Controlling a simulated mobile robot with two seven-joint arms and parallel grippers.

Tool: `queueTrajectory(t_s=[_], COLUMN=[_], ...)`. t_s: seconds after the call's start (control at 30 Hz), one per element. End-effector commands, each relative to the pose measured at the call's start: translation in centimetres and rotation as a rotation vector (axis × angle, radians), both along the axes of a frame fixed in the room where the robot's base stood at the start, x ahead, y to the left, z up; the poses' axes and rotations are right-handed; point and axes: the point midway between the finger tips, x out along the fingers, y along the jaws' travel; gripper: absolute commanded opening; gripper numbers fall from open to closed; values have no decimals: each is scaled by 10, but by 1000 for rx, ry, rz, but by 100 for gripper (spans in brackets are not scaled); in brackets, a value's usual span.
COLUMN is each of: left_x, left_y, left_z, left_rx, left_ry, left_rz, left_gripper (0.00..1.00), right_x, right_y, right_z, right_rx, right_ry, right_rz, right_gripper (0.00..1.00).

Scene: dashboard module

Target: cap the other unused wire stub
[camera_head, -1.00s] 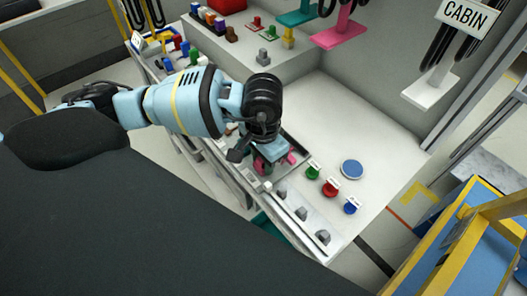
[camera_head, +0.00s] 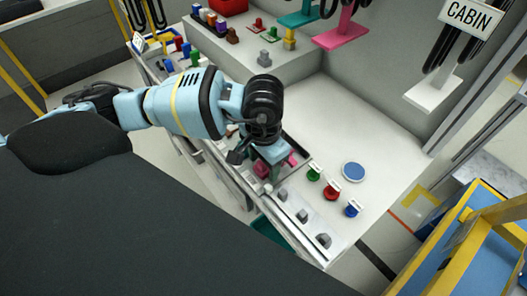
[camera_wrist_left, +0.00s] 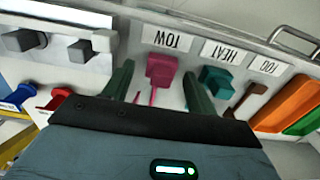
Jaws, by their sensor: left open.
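My left gripper (camera_wrist_left: 158,90) is open, pointing down over the near panel; it also shows in the head view (camera_head: 268,166). In the left wrist view a pink plug-like piece (camera_wrist_left: 161,70), beside the label TOW (camera_wrist_left: 167,38), lies between its two green fingers. The fingers look apart from it. A teal piece (camera_wrist_left: 215,80) by the label HEAT (camera_wrist_left: 222,52) is just right of the right finger. Grey blocks (camera_head: 302,216) stand along the panel's front strip, and some show in the wrist view (camera_wrist_left: 80,51). I cannot tell which piece is the stub. My right gripper is not in view.
Green (camera_head: 314,173), red (camera_head: 331,191) and blue (camera_head: 351,208) labelled pieces stand right of the gripper, near a blue disc (camera_head: 352,172). A brown piece (camera_wrist_left: 246,98) and an orange strip (camera_wrist_left: 287,103) lie right in the wrist view. The white surface behind is mostly clear.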

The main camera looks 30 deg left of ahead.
Motion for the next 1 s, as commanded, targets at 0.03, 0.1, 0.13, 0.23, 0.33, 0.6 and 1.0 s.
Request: queueTrajectory(t_s=[0.03,0.1,0.13,0.23,0.33,0.6,1.0], left_x=[2,2,2,2,2,1,1], left_y=[0,0,0,0,0,0,0], left_z=[11,24,29,45,58,73,72], left_rx=[-2,-1,-1,-1,0,-1,1], left_ry=[-9,-8,-9,-9,-7,-5,-4], left_rz=[-1,0,1,-1,1,0,0], left_gripper=[57,57,57,57,57,57,57], right_x=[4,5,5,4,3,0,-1], right_y=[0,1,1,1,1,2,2], right_z=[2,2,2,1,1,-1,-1], right_rx=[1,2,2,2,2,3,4], right_ry=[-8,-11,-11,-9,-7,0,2], right_rz=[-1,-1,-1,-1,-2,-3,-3], right_gripper=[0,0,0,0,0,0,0])
